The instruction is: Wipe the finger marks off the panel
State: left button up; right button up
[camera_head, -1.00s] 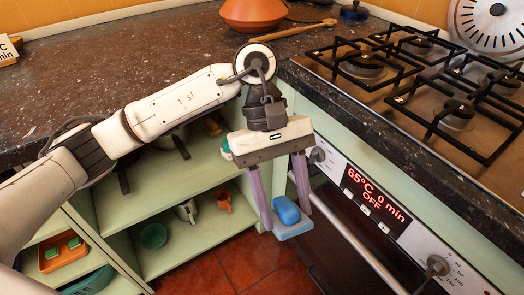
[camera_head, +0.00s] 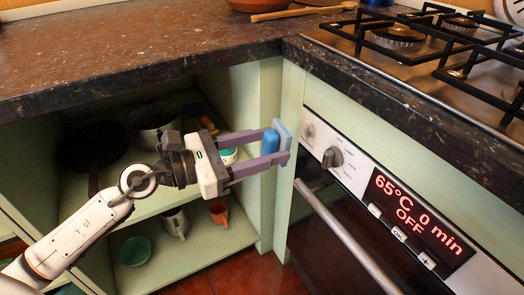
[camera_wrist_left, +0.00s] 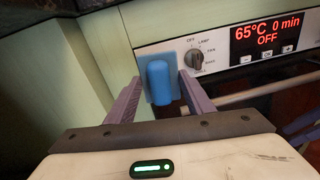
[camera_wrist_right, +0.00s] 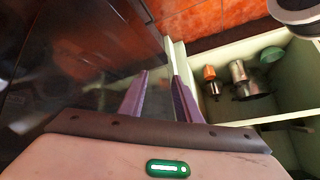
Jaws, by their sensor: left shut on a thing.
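The white oven control panel (camera_head: 345,160) has a knob and a red lit display; it also shows in the left wrist view (camera_wrist_left: 222,52). A faint brownish smudge (camera_head: 309,130) shows at its left end, beside the knob. My left gripper (camera_head: 278,148) is shut on the blue handle of a wiping pad (camera_head: 284,130), whose flat light-blue plate faces the panel. In the left wrist view, the pad (camera_wrist_left: 160,80) overlaps the panel's left end, and I cannot tell whether it touches. My right gripper (camera_wrist_right: 160,75) is partly open and empty in its own wrist view.
The dark countertop (camera_head: 130,55) overhangs green shelves (camera_head: 210,245) with pots and cups. A gas hob (camera_head: 400,38) is above the panel. The oven handle (camera_head: 345,235) runs below it. A green cabinet post (camera_head: 288,95) stands beside the panel's left end.

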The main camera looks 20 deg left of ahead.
aim_at(304, 128)
pick_arm(q)
jog(key=w, duration=0.1)
jog(key=w+p, duration=0.1)
jog(key=w+t, duration=0.1)
jog(key=w, duration=0.1)
jog(key=shift+f+n+y, duration=0.35)
jog(key=shift+n+y, duration=0.05)
jog(key=shift+p+x, duration=0.35)
jog(key=shift+x, duration=0.8)
pick_arm(e)
jog(key=shift+w+d+r+m+t, duration=0.15)
jog(key=shift+d+r+m+t, duration=0.15)
jog(key=shift+d+t, duration=0.15)
pick_arm(q)
jog(key=shift+f, duration=0.15)
jog(key=shift+x, duration=0.85)
pick_arm(e)
jog(key=shift+r, duration=0.25)
pick_arm(q)
jog(key=shift+d+p, duration=0.1)
jog(key=shift+p, duration=0.2)
